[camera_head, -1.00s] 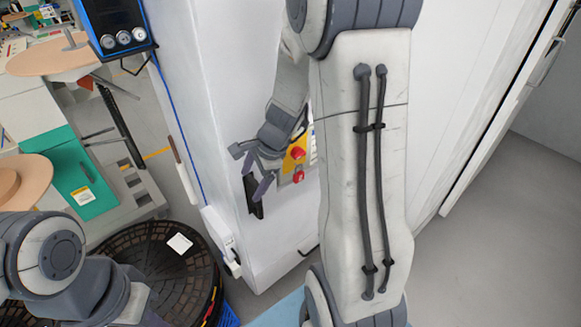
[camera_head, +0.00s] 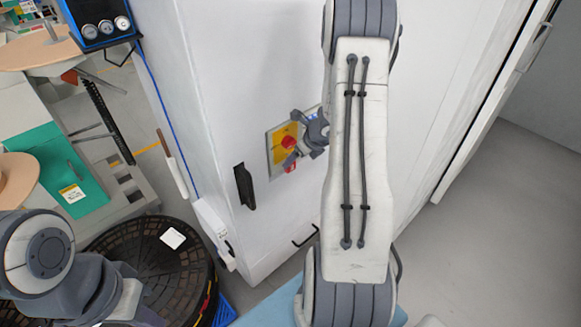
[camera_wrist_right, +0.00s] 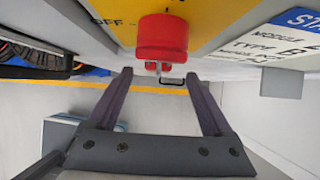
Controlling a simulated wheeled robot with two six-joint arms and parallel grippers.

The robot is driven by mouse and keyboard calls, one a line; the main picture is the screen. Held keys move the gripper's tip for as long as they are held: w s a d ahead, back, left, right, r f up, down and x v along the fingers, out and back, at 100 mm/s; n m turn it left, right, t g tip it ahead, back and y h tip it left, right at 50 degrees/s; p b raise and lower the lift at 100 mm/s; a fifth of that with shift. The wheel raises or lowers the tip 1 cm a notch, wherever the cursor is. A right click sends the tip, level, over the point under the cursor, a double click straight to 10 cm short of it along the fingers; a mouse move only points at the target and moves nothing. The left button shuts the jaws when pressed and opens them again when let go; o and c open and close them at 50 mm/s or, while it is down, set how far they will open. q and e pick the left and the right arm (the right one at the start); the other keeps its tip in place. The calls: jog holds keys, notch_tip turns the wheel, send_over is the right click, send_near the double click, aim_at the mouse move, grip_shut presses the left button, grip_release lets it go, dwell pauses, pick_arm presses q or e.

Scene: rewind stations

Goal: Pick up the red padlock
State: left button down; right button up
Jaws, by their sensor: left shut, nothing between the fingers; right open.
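A yellow panel (camera_head: 277,155) on the white cabinet's side carries a round red knob (camera_head: 289,142). A small red item, apparently the padlock (camera_head: 291,167), shows just below the knob. In the right wrist view the red knob (camera_wrist_right: 162,37) is large beside the word OFF. A small red part with a dark loop, likely the padlock (camera_wrist_right: 158,66), is mostly hidden behind it. My right gripper (camera_head: 304,140) is at the panel, partly covering it. Its fingers are open and apart (camera_wrist_right: 158,75), with nothing visibly gripped. My left arm shows at lower left, but its gripper is out of view.
The white cabinet (camera_head: 220,90) has a black handle (camera_head: 244,187) left of the panel. A dark round basket-like reel (camera_head: 150,255) stands at lower left. A teal cabinet (camera_head: 58,170) is further left. Open grey floor (camera_head: 500,230) lies to the right.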

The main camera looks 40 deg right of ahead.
jog(key=x, duration=0.4)
jog(key=shift+w+a, duration=0.1)
jog(key=c, duration=1.3)
grip_shut()
jog(key=shift+r, duration=0.2)
